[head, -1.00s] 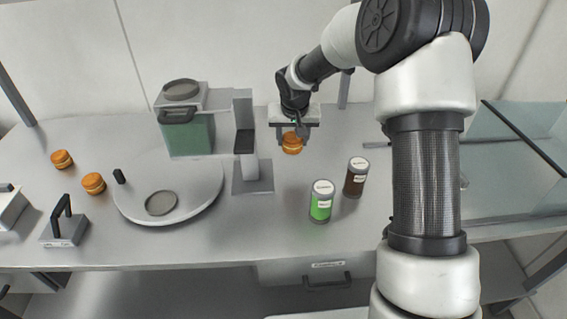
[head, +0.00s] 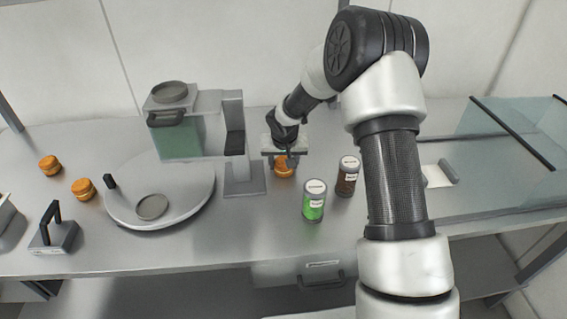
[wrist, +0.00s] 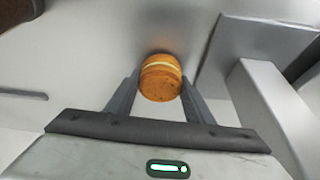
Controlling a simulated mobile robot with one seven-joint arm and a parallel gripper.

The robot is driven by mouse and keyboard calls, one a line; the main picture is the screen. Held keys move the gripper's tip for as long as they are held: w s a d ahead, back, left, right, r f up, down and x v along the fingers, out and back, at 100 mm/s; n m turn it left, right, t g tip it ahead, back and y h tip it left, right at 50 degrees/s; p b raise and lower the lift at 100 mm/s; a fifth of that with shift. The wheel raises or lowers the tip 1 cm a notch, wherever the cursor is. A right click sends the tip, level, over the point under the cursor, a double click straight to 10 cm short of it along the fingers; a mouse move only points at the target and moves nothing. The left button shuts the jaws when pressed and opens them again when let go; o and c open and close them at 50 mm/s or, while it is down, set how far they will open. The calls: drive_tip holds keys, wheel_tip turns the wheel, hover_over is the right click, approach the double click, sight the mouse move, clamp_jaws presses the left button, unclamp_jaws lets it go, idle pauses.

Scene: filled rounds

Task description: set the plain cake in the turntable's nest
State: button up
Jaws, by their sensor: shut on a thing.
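A round orange-brown cake (head: 283,168) with a pale filling band is between the fingers of my gripper (head: 284,160), just right of the grey stand. In the wrist view the cake (wrist: 160,78) sits between the two fingertips (wrist: 160,85), which are shut on it. I cannot tell whether it touches the table. The turntable (head: 190,200) is a wide pale disc on the left with a small black knob. Its nest (head: 152,206) is a grey round spot near the front, and it is empty.
Two more cakes (head: 83,188) (head: 49,165) sit left of the turntable. A grey stand (head: 236,145) with a green-sided box (head: 178,138) rises between the turntable and my gripper. A green jar (head: 314,202) and a brown jar (head: 347,176) stand at right front.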

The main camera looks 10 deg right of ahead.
drive_tip(key=shift+f, duration=0.2)
drive_tip(key=o, duration=0.7)
drive_tip(key=shift+r, duration=0.1)
